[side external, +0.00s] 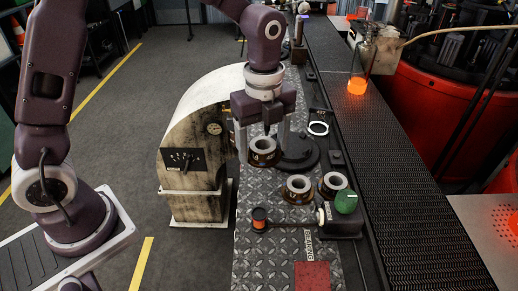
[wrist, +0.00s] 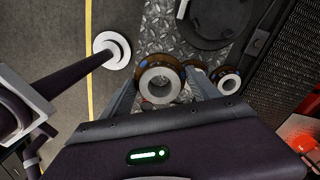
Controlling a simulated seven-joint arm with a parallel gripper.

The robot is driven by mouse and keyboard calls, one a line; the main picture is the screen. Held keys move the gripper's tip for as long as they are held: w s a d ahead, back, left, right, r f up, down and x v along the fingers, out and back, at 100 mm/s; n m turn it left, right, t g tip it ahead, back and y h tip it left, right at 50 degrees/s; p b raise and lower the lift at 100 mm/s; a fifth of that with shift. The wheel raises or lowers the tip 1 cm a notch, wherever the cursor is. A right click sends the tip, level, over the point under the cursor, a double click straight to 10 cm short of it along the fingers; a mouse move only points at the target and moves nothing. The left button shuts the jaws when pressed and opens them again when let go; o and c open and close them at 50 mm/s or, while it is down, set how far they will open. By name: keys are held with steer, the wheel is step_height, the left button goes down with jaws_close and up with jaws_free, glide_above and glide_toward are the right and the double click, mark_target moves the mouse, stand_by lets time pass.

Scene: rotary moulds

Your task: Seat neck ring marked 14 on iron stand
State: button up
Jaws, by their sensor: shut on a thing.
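My gripper (side external: 262,143) is shut on a brown neck ring with a pale inner rim (side external: 263,153), held above the tread-plate bench. In the wrist view the held ring (wrist: 160,73) sits between my two fingers (wrist: 160,86). A small pale mark shows on its side, too small to read. The black round iron stand (side external: 302,161) is just right of the held ring, apart from it in the picture; its dark disc also shows at the top of the wrist view (wrist: 213,30). Two similar rings, (side external: 298,190) and (side external: 334,184), rest on the bench nearer the camera; their marks are unreadable.
A box with a green dome (side external: 346,202) and a dark-handled tool (side external: 285,224) lie at the near side. A white ring-shaped piece (side external: 318,128) is behind the stand. A conveyor (side external: 385,170) runs along the right; a worn machine housing (side external: 195,150) stands left.

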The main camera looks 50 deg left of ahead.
steer(key=w+a+r+n, duration=0.2)
steer(key=w, duration=0.5)
steer(key=w+a+r+n, duration=0.1)
steer(key=w+n, duration=0.1)
steer(key=w, duration=0.5)
glide_above(291, 146)
steer(key=shift+w+f, duration=0.2)
steer(key=shift+f, duration=4.05)
steer(key=shift+f, duration=0.7)
steer(key=o, duration=1.8)
steer(key=shift+s+f, duration=0.1)
steer(key=shift+s, duration=0.1)
steer(key=r, duration=0.7)
steer(key=shift+w+r, duration=0.25)
steer(key=shift+r, duration=0.15)
